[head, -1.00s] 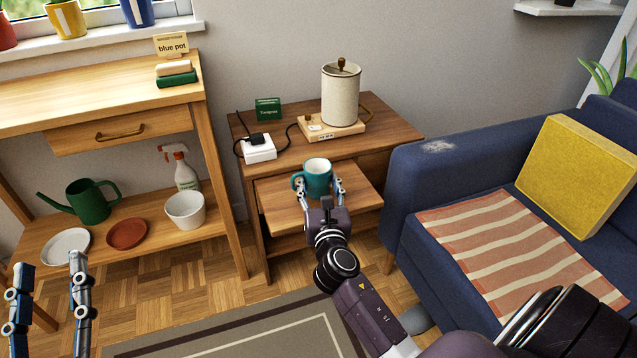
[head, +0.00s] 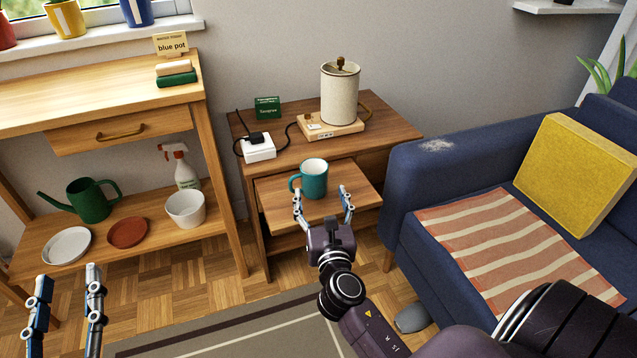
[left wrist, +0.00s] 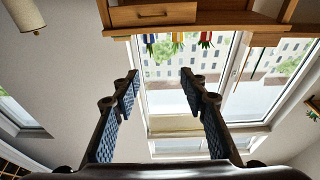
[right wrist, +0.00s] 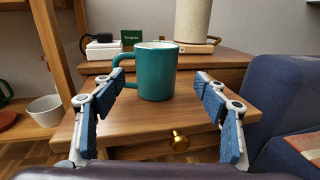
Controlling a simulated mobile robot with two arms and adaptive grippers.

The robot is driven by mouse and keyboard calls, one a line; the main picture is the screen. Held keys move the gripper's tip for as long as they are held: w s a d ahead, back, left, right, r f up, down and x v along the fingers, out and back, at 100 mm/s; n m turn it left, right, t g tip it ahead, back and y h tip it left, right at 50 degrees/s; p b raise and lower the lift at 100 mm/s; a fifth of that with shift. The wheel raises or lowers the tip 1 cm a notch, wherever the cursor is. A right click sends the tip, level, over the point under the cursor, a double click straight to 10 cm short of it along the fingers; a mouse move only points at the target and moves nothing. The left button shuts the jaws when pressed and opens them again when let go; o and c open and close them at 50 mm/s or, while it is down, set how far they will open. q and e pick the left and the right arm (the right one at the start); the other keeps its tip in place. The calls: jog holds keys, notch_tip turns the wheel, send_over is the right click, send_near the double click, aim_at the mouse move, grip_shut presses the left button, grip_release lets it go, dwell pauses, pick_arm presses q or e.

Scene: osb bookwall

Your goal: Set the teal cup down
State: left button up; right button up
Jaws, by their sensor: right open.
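The teal cup (head: 314,179) stands upright on the pulled-out wooden shelf (head: 345,205) of the side table, its handle to the left. It also shows in the right wrist view (right wrist: 157,72), beyond the fingertips. My right gripper (head: 323,198) is open in front of the cup, its fingers spread and clear of it. My left gripper (head: 67,278) is open and empty at the lower left, well away from the side table. In the left wrist view its fingers (left wrist: 160,78) are apart with nothing between them.
A blue sofa (head: 430,180) borders the right. A wooden bench (head: 205,110) with pots and a watering can (head: 90,200) stands left.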

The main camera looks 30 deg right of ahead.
pick_arm(q)
jog(key=shift+w+f, duration=0.1)
jog(key=shift+f, duration=0.3)
pick_arm(e)
jog(key=s+a+r+m+t+y, duration=0.1)
jog(key=s+a+r+m+y, duration=0.2)
jog(key=a+m, duration=0.4)
jog(key=s+a+r+m+t+y, duration=0.1)
jog(key=s+a+r+m+y, duration=0.2)
jog(key=a+r+m+y, duration=0.2)
jog(key=s+a+r+m+t+y, duration=0.1)
jog(key=s+a+r+m+y, duration=0.2)
jog(key=a+m, duration=0.7)
notch_tip(320, 180, up, 3)
jog(key=m+y, duration=0.1)
jog(key=m, duration=0.4)
jog(key=shift+a+f+m+y, duration=0.15)
jog(key=shift+a+m+y, duration=0.15)
jog(key=shift+a, duration=0.1)
jog(key=shift+c, duration=0.5)
